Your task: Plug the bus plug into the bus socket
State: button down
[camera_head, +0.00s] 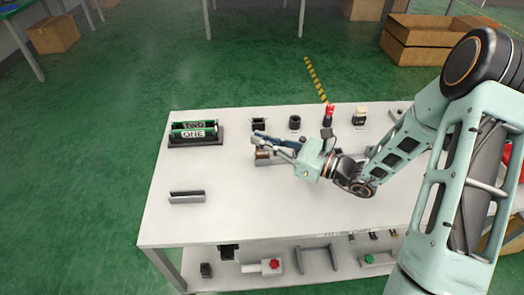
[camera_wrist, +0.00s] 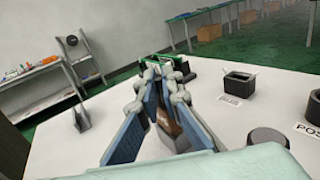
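A small block with a brown end (camera_head: 263,155), likely the bus plug, is low at my fingertips on the table. In the wrist view its brown and pale body (camera_wrist: 170,128) shows between the two blue finger pads. My gripper (camera_head: 268,145) reaches left over the table with its fingers apart around the block. Contact between the pads and the block cannot be made out. The bus socket (camera_wrist: 240,85) is a black rectangular box with an open top and a label in front. In the head view it (camera_head: 258,124) stands behind my gripper.
A black round fixture (camera_head: 295,122), a red-topped one (camera_head: 328,115) and a pale-topped one (camera_head: 360,117) line the back edge. A grey channel (camera_head: 187,197) lies front left. The front middle is clear.

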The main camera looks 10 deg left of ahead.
jog(key=shift+r, duration=0.15)
jog(key=shift+r, duration=0.6)
jog(key=s+d+r+p, duration=0.6)
jog(key=s+r, duration=0.4)
jog(key=r, duration=0.1)
jog(key=shift+s+d+r, duration=0.2)
jog(key=shift+s, duration=0.1)
jog(key=p, duration=0.1)
jog(key=s+p, duration=0.1)
jog(key=p, duration=0.1)
jog(key=shift+d+r, duration=0.15)
jog(key=shift+d, duration=0.1)
jog(key=shift+s+p, duration=0.2)
jog(key=shift+p, duration=0.45)
